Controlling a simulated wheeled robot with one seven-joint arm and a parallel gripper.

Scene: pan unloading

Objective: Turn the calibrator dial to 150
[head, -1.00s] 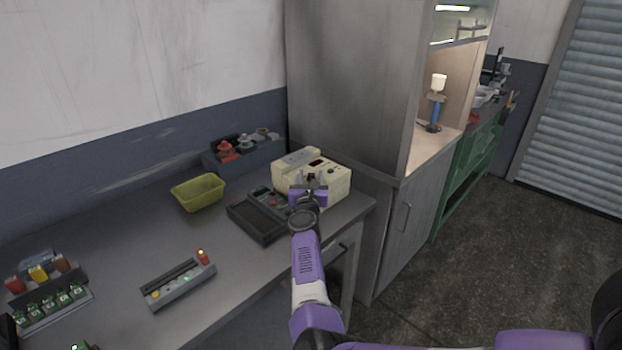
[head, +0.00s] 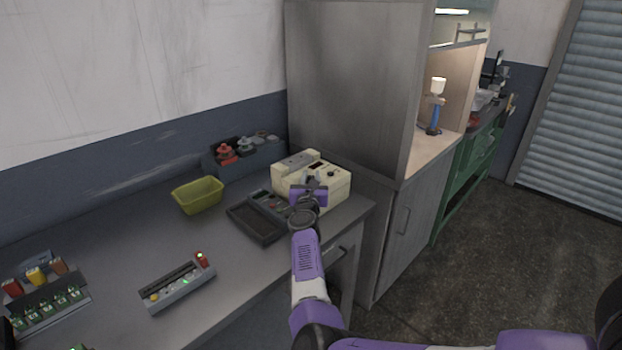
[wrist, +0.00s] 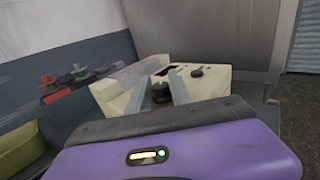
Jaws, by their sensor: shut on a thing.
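The calibrator (head: 338,187) is a cream box at the right end of the grey workbench, and it also fills the middle of the wrist view (wrist: 120,92). Its dark dial (wrist: 160,91) sits between the two fingers of my gripper (wrist: 162,80). My gripper, in the head view (head: 312,178), is shut on the dial at the calibrator's front. A small dark display (wrist: 174,71) is above the dial, too small to read. A second dark knob (wrist: 197,72) is to the right of the fingers. The dial's markings are hidden or too small to read.
A yellow-green bin (head: 198,194) and a rack of red and grey parts (head: 243,157) stand behind. A tall grey cabinet (head: 350,90) rises to the right.

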